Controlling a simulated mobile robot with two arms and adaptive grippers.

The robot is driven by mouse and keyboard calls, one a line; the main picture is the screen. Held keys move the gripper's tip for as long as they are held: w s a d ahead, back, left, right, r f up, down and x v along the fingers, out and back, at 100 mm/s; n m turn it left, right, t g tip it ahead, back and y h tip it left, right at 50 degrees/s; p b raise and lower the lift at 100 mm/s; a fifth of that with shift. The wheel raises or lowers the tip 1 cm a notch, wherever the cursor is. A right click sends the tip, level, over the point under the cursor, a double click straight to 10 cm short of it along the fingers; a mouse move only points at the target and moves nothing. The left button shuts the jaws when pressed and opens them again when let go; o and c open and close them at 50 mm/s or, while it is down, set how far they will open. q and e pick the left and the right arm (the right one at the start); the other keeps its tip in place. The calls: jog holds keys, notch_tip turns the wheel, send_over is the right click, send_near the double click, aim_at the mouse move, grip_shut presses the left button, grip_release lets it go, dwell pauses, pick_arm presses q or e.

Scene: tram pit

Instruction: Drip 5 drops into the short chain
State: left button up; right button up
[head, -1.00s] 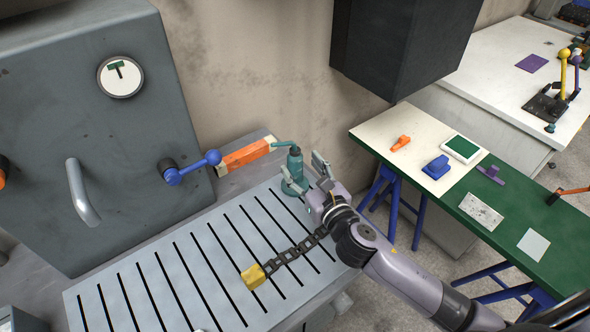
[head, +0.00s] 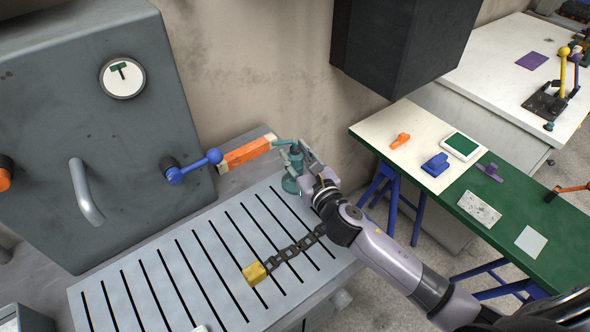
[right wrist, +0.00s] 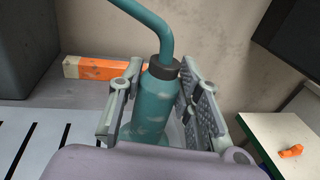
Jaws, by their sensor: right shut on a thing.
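The teal oil can (head: 291,180) with a bent spout stands upright on the far right end of the slotted grey table. My right gripper (head: 300,157) is around its body and shut on it. In the right wrist view the can (right wrist: 150,105) sits between the two finger pads, its spout rising to the upper left. The short dark chain (head: 292,248) lies on the slotted table, with a yellow block (head: 255,273) at its near left end. My right arm hides the chain's other end. My left gripper is not in view.
An orange block (head: 245,153) lies behind the can, near a blue-knobbed lever (head: 195,167) on the grey cabinet (head: 60,120). A dark box (head: 395,50) hangs above. A green-and-white bench (head: 505,215) with small parts stands right. The table's left part is clear.

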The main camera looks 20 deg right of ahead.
grip_shut()
jog(key=shift+r, duration=0.15)
dwell(0.4)
notch_tip(320, 180, up, 20)
jog(key=p, duration=0.2)
dwell(0.4)
